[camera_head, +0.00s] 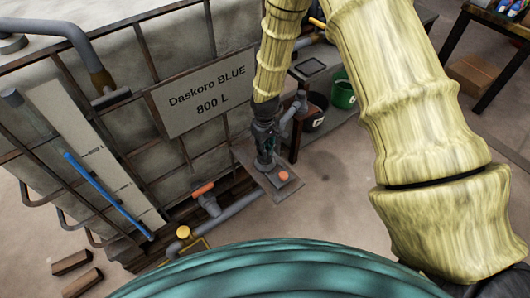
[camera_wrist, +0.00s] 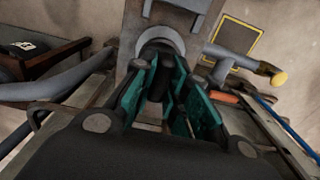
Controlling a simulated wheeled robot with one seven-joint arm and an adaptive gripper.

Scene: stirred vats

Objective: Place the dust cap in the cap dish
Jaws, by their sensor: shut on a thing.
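My gripper (camera_head: 265,158) hangs low beside the tank, over a grey plate. In the wrist view, my gripper (camera_wrist: 162,70) has its teal fingers closed around a dark piece (camera_wrist: 157,86). The fingers hide much of this piece, and I cannot tell for sure that it is the dust cap. A grey ring-shaped end (camera_wrist: 163,42) shows just beyond the fingertips; I cannot tell whether it touches the held piece. A dark-rimmed square tray (camera_head: 311,67) stands behind the gripper. I cannot tell whether it is the cap dish.
The caged tank with its sign (camera_head: 207,95) fills the left. The grey plate (camera_head: 257,168) carries a small orange piece (camera_head: 284,176). A valve with an orange handle (camera_head: 203,189) and a yellow knob (camera_head: 183,232) are nearby. A green bucket (camera_head: 343,94) stands behind.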

